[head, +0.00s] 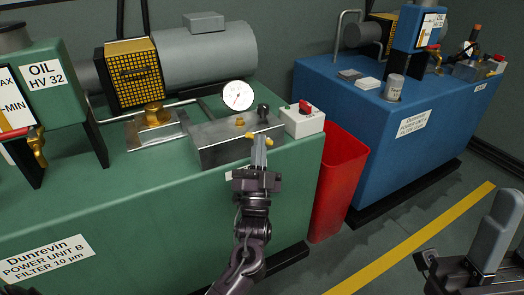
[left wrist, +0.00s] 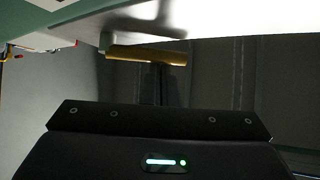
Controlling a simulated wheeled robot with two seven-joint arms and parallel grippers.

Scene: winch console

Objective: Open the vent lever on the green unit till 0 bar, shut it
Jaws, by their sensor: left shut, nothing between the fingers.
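The green unit (head: 150,205) fills the left of the head view. On its top a grey metal block (head: 215,145) carries a round white pressure gauge (head: 238,95); its reading is too small to tell. A small yellow lever (head: 269,141) is on the block's front. My left gripper (head: 259,150) is shut and empty, its fingertips at the lever and covering its middle. In the left wrist view the lever is a brass-yellow bar (left wrist: 130,54) just beyond the fingers; contact cannot be told. My right gripper (head: 492,240) is partly in view at the lower right, away from the unit.
A white box with a red knob (head: 304,108) is right of the block, and a black knob (head: 263,110) stands on the block. A red bin (head: 340,180) stands between the green unit and a blue unit (head: 350,100). Floor with a yellow stripe (head: 420,240) is clear.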

